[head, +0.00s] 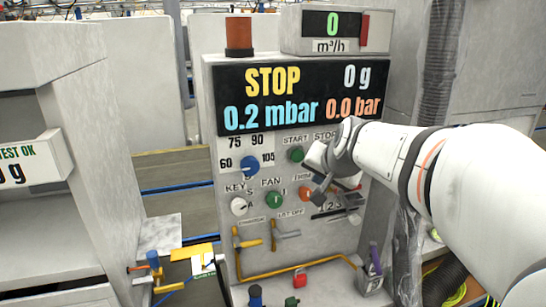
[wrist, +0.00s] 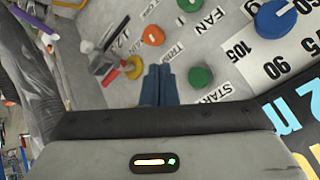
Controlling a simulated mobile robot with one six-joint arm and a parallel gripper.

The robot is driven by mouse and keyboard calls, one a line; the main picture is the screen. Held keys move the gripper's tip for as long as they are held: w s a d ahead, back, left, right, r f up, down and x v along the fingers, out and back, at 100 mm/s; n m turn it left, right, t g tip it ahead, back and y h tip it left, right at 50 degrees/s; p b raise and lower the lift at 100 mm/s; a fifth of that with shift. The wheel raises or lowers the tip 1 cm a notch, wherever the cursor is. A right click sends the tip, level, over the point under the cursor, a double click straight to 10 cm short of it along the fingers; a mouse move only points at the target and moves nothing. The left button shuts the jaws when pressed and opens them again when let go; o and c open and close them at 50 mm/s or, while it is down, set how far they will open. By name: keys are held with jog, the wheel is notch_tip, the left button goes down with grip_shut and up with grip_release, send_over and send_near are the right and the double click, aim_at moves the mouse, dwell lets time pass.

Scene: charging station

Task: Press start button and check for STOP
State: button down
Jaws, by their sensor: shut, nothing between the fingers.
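The panel display (head: 300,95) in the head view reads STOP in yellow, with 0 g, 0.2 mbar and 0.0 bar. The green start button (head: 296,154), under the START label, shows just left of my gripper (head: 320,187). In the wrist view the start button (wrist: 200,77) is right of my fingertips (wrist: 159,72), with a visible gap in the picture. The fingers are shut, empty and point toward the panel. In the head view my gripper covers the area under the partly hidden STOP label.
Near my gripper are an orange knob (head: 305,193), the green fan knob (head: 274,200) and a blue dial (head: 249,166). Yellow-handled valves (head: 247,240) sit lower. A grey hose (head: 438,60) runs down the right side. Another cabinet (head: 90,150) stands left.

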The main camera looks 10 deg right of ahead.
jog(key=shift+w, duration=0.15)
jog(key=p, duration=0.3)
send_near(299, 162)
jog(key=shift+s+f+x, duration=0.1)
jog(key=shift+x, duration=0.7)
jog(key=shift+s+f+x, duration=0.15)
jog(key=shift+x, duration=0.65)
jog(key=shift+s+f+x, duration=0.1)
jog(key=shift+x, duration=0.7)
jog(key=shift+w, duration=0.5)
jog(key=shift+w+a, duration=0.15)
jog(key=shift+w, duration=0.3)
dwell(0.4)
jog(key=shift+s, duration=0.85)
jog(key=shift+s+f+b, duration=0.1)
jog(key=shift+b, duration=0.25)
